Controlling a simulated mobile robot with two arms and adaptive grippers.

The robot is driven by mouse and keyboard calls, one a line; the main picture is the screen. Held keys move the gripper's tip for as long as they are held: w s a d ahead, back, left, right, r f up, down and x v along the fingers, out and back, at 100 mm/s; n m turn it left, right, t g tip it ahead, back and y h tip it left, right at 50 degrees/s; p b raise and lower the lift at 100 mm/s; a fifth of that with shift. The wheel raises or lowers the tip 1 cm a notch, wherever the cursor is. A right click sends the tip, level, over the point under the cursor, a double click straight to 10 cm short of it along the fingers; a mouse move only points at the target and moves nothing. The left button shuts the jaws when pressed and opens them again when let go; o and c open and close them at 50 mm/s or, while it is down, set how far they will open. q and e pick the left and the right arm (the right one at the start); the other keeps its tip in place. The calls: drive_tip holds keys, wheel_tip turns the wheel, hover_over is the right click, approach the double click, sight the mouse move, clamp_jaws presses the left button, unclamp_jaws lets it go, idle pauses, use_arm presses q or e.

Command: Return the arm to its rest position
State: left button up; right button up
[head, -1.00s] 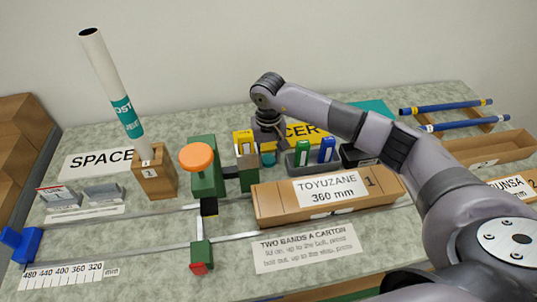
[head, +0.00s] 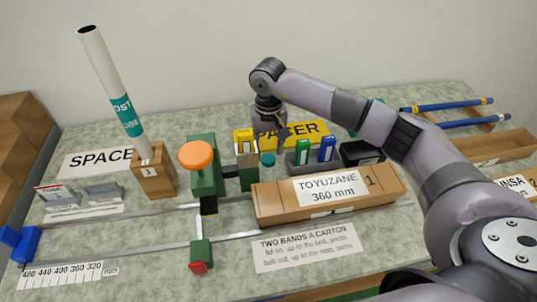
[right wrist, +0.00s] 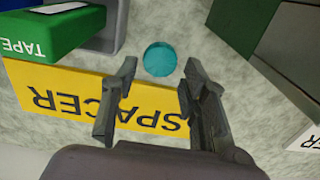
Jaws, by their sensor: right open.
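My right arm (head: 390,130) reaches in from the right over the table. Its gripper (head: 276,138) is open and empty, pointing down above the yellow SPACER sign (head: 305,130). A small round teal piece (head: 267,159) stands on the table just below and in front of the gripper. In the right wrist view the teal piece (right wrist: 160,59) lies past the open fingertips (right wrist: 158,80), apart from them. My left gripper is not in view.
A green press with an orange knob (head: 197,155) stands left of the gripper. Green and blue boxes (head: 302,152) stand right of it. The TOYUZANE carton (head: 290,208) lies in front. A tall white tube (head: 110,85) leans at the left. Blue rods (head: 445,106) lie at far right.

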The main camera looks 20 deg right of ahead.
wheel_tip(320, 180, up, 9)
drive_tip(key=shift+b, duration=0.45)
